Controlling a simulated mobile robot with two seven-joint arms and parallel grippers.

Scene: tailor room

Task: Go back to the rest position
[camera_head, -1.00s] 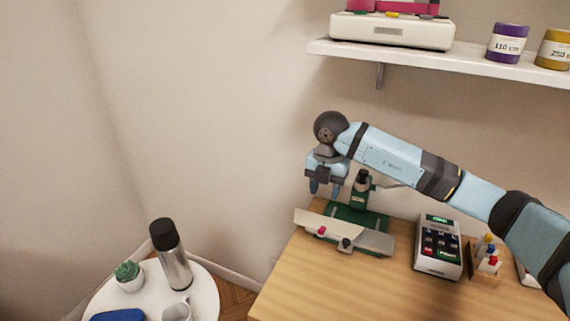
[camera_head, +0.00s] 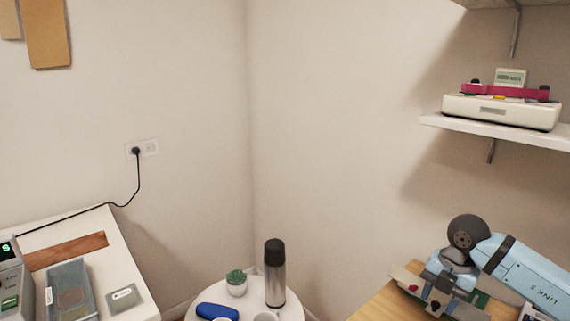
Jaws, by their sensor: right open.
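My right gripper (camera_head: 445,292) is at the lower right, on the end of my pale blue arm. It is open, with no object visible between its fingers. It points down and covers much of a green-based device with a pale metal plate (camera_head: 408,279) on the wooden table (camera_head: 376,309). I cannot tell whether it touches the device. My left gripper is not in view.
A round white table (camera_head: 290,311) bears a black-topped flask (camera_head: 275,278), a potted plant (camera_head: 236,283) and a blue case (camera_head: 216,311). A white table (camera_head: 100,240) stands at the left. A shelf (camera_head: 500,131) with a cream device (camera_head: 500,110) hangs above my right arm.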

